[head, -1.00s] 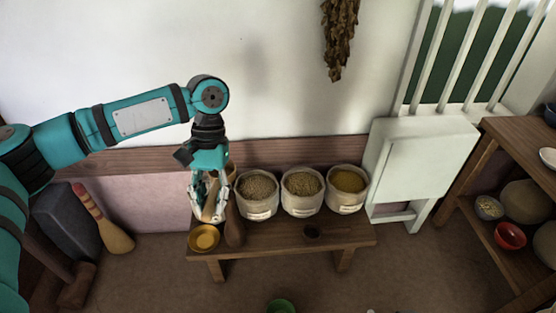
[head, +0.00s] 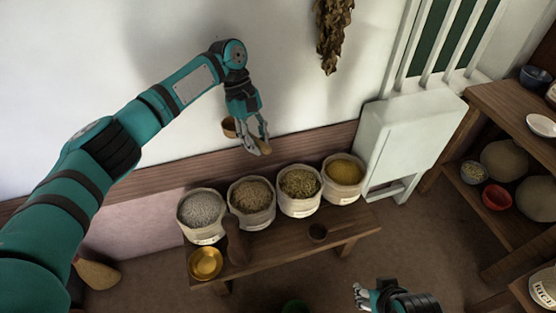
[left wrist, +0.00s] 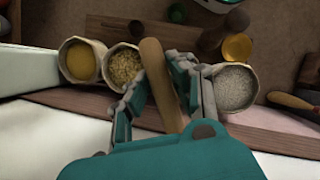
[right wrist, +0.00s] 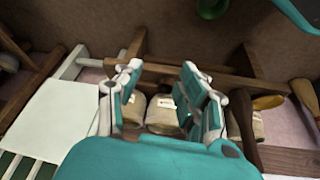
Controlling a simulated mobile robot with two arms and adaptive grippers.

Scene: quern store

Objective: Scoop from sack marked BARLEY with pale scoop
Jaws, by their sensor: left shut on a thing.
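My left gripper (head: 258,145) is shut on the pale scoop, whose tan handle (left wrist: 160,84) runs between the fingers in the left wrist view. The scoop's brown bowl (head: 229,127) shows beside the gripper, in the air before the wall. Below stand several cloth sacks in a row: one with whitish grain (head: 203,209), one with brown grain (head: 252,194), one with greenish-brown grain (head: 300,183) and one with yellow grain (head: 343,171). Their labels are too small to read, so I cannot tell which is BARLEY. My right gripper (right wrist: 160,70) is open and empty, at the bottom of the head view (head: 362,293).
The sacks stand on a wooden bench (head: 280,240). A yellow dish (head: 206,263), a dark wooden implement (head: 236,240) and a small dark cup (head: 318,231) are at its front. A white cabinet (head: 408,140) stands right of it, then shelves (head: 500,110) with bowls.

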